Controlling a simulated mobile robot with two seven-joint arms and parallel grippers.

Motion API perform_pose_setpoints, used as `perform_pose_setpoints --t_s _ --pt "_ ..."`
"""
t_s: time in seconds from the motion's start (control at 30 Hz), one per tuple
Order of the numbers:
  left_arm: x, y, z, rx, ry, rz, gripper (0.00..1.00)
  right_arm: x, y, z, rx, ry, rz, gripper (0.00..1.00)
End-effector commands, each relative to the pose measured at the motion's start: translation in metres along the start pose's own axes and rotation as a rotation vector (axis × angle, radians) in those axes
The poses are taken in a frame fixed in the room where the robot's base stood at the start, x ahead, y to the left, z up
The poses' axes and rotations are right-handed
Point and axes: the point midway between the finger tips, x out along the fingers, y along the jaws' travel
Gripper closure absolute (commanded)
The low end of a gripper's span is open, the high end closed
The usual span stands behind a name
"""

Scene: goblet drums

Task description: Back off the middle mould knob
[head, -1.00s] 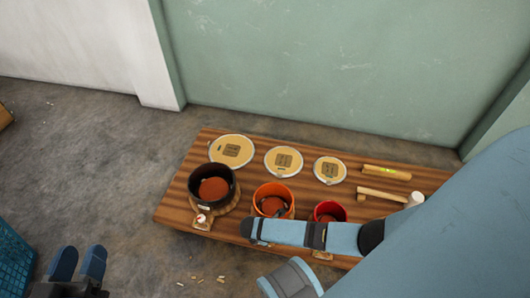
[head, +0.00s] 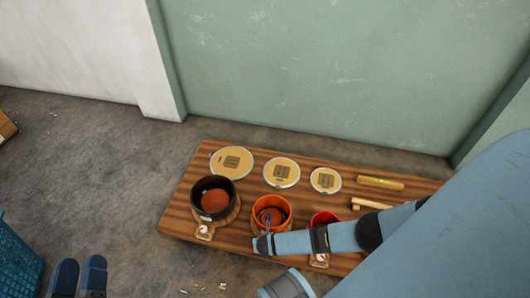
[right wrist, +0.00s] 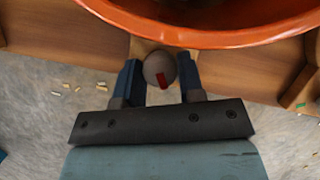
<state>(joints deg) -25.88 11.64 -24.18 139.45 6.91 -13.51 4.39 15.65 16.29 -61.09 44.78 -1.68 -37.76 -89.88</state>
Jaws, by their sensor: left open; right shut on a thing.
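The middle mould (head: 285,205) is an orange pot with brown contents, standing on the wooden board. Its knob (right wrist: 159,70) is a round grey-brown ball with a red mark, at the front edge below the orange rim in the right wrist view. My right gripper (right wrist: 160,78) is shut on this knob, one dark finger on each side. In the head view my right arm reaches in from the right and hides the knob. My left gripper (head: 78,278) is open and empty, low at the left, away from the board.
A black mould (head: 212,199) stands left of the orange one, and a red mould (head: 323,218) stands right, partly hidden by my arm. Several round drum heads (head: 231,161) and wooden tools (head: 380,183) lie behind. A blue crate (head: 17,262) stands at the far left.

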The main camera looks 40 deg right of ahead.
Motion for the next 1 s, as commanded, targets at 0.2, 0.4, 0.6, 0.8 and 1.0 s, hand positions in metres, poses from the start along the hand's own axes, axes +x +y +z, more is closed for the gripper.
perform_pose_setpoints --t_s 0.2,0.4,0.6,0.8,1.0 --pt "0.0 0.002 -0.009 0.002 0.027 -0.001 0.57 -0.001 -0.001 -0.001 -0.136 0.002 0.057 0.88" --pt "0.0 0.002 -0.012 0.004 0.039 -0.001 0.57 0.0 -0.001 -0.002 -0.215 0.003 0.089 0.88" --pt "0.001 0.003 -0.014 0.005 0.048 -0.001 0.57 0.0 -0.001 -0.002 -0.253 0.003 0.105 0.88" --pt "0.0 0.003 -0.015 0.005 0.052 -0.001 0.57 0.0 -0.001 -0.003 -0.262 0.003 0.109 0.88" --pt "0.0 0.003 -0.014 0.004 0.05 -0.001 0.57 0.0 -0.001 -0.003 -0.261 0.003 0.108 0.88"
